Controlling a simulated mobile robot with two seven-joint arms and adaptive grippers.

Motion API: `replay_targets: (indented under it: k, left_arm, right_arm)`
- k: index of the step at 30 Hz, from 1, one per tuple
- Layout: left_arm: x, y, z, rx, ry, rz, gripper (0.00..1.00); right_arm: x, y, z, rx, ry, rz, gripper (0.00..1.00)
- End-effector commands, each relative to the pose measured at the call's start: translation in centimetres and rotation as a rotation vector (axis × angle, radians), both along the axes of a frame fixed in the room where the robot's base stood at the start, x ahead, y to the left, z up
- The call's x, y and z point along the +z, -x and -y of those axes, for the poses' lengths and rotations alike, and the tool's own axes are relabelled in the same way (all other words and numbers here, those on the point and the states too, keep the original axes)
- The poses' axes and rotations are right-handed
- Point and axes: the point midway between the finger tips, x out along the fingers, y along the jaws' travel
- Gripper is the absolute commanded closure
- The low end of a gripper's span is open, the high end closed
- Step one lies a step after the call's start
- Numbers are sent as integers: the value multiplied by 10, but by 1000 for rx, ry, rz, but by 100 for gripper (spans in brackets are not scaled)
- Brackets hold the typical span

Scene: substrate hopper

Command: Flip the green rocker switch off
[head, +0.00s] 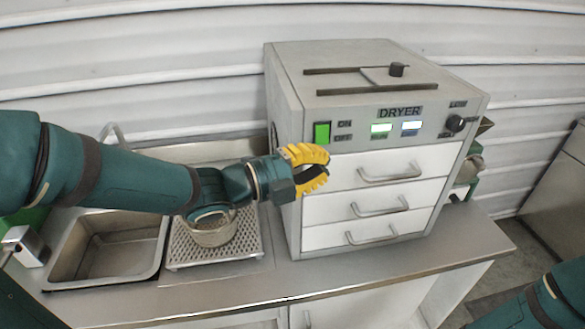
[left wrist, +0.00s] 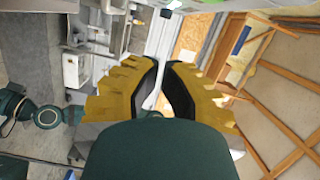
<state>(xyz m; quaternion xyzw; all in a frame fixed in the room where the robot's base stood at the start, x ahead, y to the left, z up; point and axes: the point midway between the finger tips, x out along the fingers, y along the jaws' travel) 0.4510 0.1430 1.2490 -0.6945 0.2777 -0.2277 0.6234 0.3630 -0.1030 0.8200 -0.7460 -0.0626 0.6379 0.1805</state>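The green rocker switch (head: 322,133) is on the upper left of the front of the grey dryer (head: 285,110), beside ON and OFF labels. It looks bright green; its tilt is too small to tell. My left gripper (head: 326,169) has yellow fingers and is just below the switch in the head view, in front of the dryer's left front edge. I see no clear contact with the switch. Its fingertips come close together with nothing held; the fingers also show in the left wrist view (left wrist: 163,70), where the switch is not visible. My right gripper is out of view.
The dryer has two small displays (head: 396,128), a black knob (head: 455,123) and drawers with bar handles (head: 390,173). A steel sink (head: 60,262) and a perforated tray (head: 185,258) holding a round sieve (head: 212,234) are to its left. The counter front (head: 350,275) is clear.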

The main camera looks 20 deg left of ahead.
Motion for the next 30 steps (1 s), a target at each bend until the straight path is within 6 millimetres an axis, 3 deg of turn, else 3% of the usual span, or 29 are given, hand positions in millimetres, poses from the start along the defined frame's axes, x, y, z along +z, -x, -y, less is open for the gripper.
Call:
replay_targets:
  k: [3,12,26,30]
  left_arm:
    - [-2,-17,16,-4,1,-2,100]
    - [-4,-45,-7,1,1,-1,100]
    - [-6,-48,-9,1,-2,3,100]
    - [-9,-51,-11,0,-15,24,100]
  right_arm:
    - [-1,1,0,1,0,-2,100]
    - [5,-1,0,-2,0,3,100]
    - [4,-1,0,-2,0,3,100]
    - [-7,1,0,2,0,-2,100]
